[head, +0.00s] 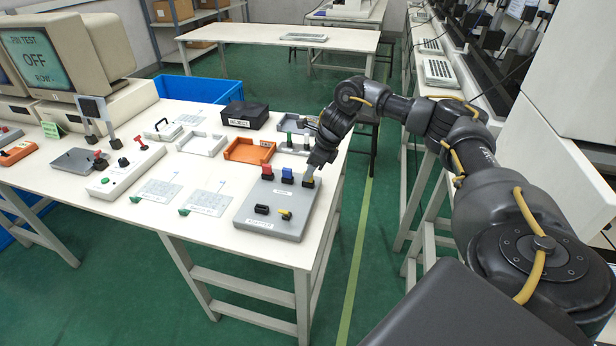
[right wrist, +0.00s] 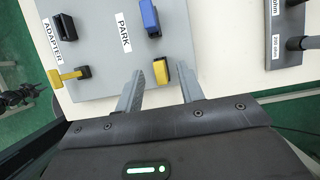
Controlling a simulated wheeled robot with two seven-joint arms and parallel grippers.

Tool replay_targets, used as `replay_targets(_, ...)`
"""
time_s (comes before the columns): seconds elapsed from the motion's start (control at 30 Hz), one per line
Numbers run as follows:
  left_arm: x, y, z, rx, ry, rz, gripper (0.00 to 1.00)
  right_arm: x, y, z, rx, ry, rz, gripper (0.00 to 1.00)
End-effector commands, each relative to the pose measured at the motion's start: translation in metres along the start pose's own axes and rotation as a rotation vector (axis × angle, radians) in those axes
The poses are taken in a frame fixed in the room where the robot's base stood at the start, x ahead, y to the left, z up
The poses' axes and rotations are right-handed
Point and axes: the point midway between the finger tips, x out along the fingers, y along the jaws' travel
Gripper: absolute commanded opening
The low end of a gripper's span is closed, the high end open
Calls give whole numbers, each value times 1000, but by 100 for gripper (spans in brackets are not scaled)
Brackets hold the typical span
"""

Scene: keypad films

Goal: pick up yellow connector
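The yellow connector (right wrist: 160,72) stands on the grey board (right wrist: 110,50) at the end of the PARK row, after the blue connector (right wrist: 149,18). My right gripper (right wrist: 161,80) is open, with one finger on each side of the yellow connector and visible space around it. In the head view my right gripper (head: 310,177) reaches down over the board's far right corner and mostly hides the yellow connector. A red connector (head: 267,171) stands left of the blue one in the head view. My left gripper is not in view.
A black adapter (right wrist: 65,27) and a yellow-and-black piece (right wrist: 70,75) sit elsewhere on the board. An orange tray (head: 250,151), a black box (head: 245,114) and a grey tray (head: 290,146) stand behind it. The table's right edge is close.

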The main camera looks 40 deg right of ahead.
Motion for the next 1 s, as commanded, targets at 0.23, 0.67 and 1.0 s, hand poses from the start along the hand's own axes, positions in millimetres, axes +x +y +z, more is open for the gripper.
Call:
replay_targets(0.23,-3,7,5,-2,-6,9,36,22,0,0,2,0,0,38)
replay_targets(0.67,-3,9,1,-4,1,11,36,23,0,0,1,-1,0,9)
replay_targets(1.0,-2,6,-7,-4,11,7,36,22,0,0,1,-2,0,0)
